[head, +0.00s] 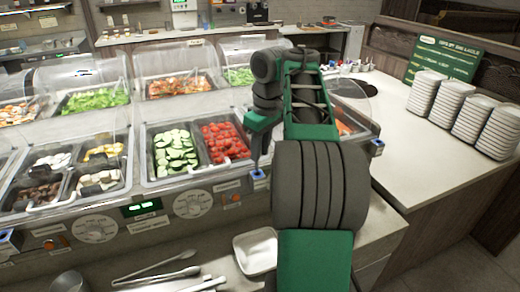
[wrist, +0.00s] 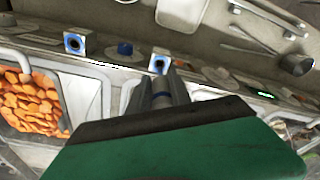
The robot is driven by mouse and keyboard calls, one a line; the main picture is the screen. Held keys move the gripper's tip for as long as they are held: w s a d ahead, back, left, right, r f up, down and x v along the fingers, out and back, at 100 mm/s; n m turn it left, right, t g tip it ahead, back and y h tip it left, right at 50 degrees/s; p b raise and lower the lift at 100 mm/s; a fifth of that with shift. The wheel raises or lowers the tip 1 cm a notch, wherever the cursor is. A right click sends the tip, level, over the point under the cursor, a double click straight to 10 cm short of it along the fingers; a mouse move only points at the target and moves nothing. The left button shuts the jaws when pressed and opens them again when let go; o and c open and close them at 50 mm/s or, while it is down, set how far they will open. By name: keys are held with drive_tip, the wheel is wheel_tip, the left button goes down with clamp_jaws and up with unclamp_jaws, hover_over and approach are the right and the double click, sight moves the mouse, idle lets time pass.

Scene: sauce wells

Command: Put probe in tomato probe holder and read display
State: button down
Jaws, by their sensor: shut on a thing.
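My gripper (head: 257,160) points down at the counter's front edge, just right of the tomato bin (head: 222,140). In the wrist view its fingers (wrist: 162,90) are shut on the probe (wrist: 161,97), a small grey piece with a blue band, mostly hidden between them. A blue-ringed holder (head: 258,174) sits right below the fingertips on the front ledge; it also shows just past the fingertips in the wrist view (wrist: 160,63). I cannot tell whether the probe touches it. A green-lit display (head: 140,208) is on the front panel; its digits are too small to read.
Another blue-ringed holder (head: 377,148) is farther right, and one (head: 8,240) is at the far left. Dials (head: 193,204) line the panel. Tongs (head: 158,272) and a white tray (head: 256,251) lie on the lower shelf. Clear sneeze guards (head: 90,110) stand over the bins.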

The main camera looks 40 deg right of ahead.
sight(261, 176)
drive_tip(key=shift+s+f, duration=0.1)
drive_tip(key=shift+f+b, duration=0.5)
idle(0.5)
drive_tip(key=shift+f+b, duration=0.95)
drive_tip(key=shift+f, duration=0.05)
drive_tip(key=shift+f+b, duration=1.1)
drive_tip(key=shift+f, duration=0.05)
drive_tip(key=shift+f, duration=0.2)
drive_tip(key=shift+r, duration=0.1)
idle(2.8)
wheel_tip(261, 176, up, 7)
drive_tip(key=p, duration=0.7)
drive_tip(key=shift+r, duration=0.2)
idle(0.4)
